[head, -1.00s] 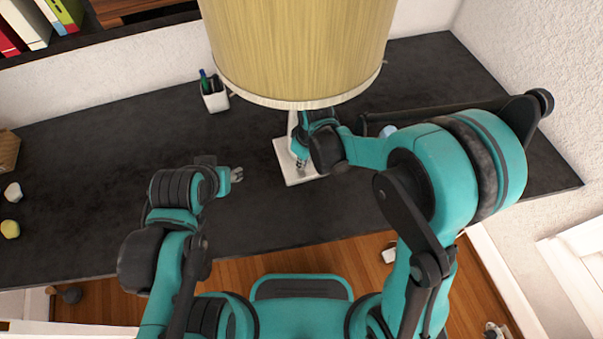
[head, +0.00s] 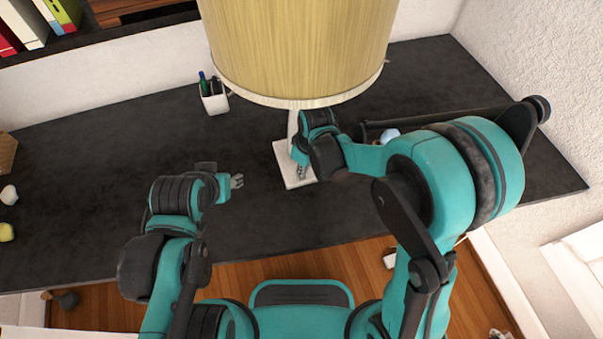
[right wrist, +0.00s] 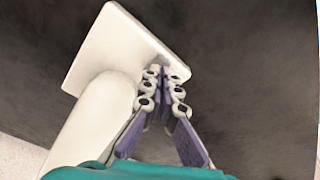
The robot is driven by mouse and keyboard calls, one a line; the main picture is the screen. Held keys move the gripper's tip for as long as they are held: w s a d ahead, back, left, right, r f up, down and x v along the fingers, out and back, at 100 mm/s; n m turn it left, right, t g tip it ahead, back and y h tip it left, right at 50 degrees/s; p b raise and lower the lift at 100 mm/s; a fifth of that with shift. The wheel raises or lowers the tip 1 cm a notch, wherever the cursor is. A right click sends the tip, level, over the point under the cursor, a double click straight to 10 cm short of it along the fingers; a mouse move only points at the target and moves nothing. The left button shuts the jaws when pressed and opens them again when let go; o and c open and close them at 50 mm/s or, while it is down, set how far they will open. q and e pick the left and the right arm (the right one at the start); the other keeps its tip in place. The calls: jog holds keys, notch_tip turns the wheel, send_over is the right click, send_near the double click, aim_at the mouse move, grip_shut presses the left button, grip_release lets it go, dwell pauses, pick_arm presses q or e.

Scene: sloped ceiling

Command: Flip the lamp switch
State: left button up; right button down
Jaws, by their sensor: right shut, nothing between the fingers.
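The lamp has a large yellow-beige shade (head: 298,50) at the top middle of the head view. Its white square base (head: 284,153) stands on the dark desk, and the base (right wrist: 112,42) and thick white stem (right wrist: 98,118) also show in the right wrist view. My right gripper (head: 301,173) is over the base, beside the stem. In the right wrist view its fingertips (right wrist: 164,76) are together at the base's edge, with nothing held. I cannot make out the switch; the fingers cover that part. My left gripper (head: 238,181) is over the desk, left of the base, too small to judge.
A pen cup (head: 214,98) stands behind, left of the lamp. A pale blue object (head: 389,135) lies partly behind my right arm. A white and a yellow object (head: 6,232) lie at the far left. The dark desk (head: 100,170) is mostly clear on the left.

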jog(key=shift+f+b, duration=0.9)
jog(key=shift+f, duration=0.1)
dwell(1.0)
jog(key=shift+r, duration=0.1)
jog(key=shift+r+p, duration=2.65)
jog(key=shift+r, duration=0.85)
jog(key=shift+f, duration=0.1)
